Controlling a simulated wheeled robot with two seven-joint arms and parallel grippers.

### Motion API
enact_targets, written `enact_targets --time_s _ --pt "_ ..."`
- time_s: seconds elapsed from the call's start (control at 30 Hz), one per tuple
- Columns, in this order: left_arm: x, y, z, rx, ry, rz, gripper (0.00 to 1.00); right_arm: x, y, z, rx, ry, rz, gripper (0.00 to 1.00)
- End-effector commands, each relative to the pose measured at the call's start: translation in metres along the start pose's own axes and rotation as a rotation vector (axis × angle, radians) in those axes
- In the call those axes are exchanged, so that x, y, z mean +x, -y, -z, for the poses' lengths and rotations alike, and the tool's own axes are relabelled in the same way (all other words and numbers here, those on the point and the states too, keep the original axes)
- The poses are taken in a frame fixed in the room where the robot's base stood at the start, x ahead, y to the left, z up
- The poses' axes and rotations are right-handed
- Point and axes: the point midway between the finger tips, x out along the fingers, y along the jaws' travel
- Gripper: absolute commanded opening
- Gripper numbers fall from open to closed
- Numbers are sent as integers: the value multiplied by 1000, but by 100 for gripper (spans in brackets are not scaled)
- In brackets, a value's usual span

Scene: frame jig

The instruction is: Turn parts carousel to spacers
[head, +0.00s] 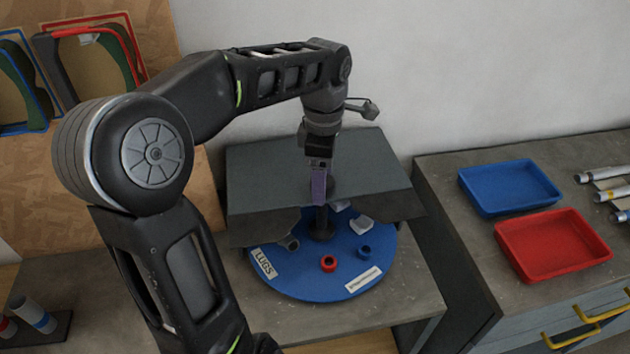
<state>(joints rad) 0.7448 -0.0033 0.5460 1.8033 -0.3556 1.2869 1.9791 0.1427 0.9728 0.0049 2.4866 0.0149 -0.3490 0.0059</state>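The parts carousel (310,285) is a round blue disc on the bench, its back part under a dark grey cover. A "LUGS" label (265,263) faces front left; another white label (363,280) at front right is too small to read. On the disc are a red ring (328,263), a blue ring (364,252), a white piece (361,227) and a grey part (290,243). A dark central knob (321,232) rises from it. My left gripper (320,200) points down directly over the knob; contact and finger gap are unclear. My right gripper is out of view.
The grey cover (270,180) surrounds the carousel's back. A blue tray (510,207) and a red tray (553,262) sit on the right bench above yellow-handled drawers, near several light tubes (605,172). Coloured frames (90,65) hang on the board at upper left.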

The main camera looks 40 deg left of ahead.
Motion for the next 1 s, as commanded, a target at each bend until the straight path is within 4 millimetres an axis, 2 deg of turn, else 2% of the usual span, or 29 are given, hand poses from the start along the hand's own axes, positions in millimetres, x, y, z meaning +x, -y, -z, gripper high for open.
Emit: enact_targets --time_s 0.27,1.0 --pt "0 0 0 0 0 0 66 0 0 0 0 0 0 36" --pt "0 0 0 1 0 0 6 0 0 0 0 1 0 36"
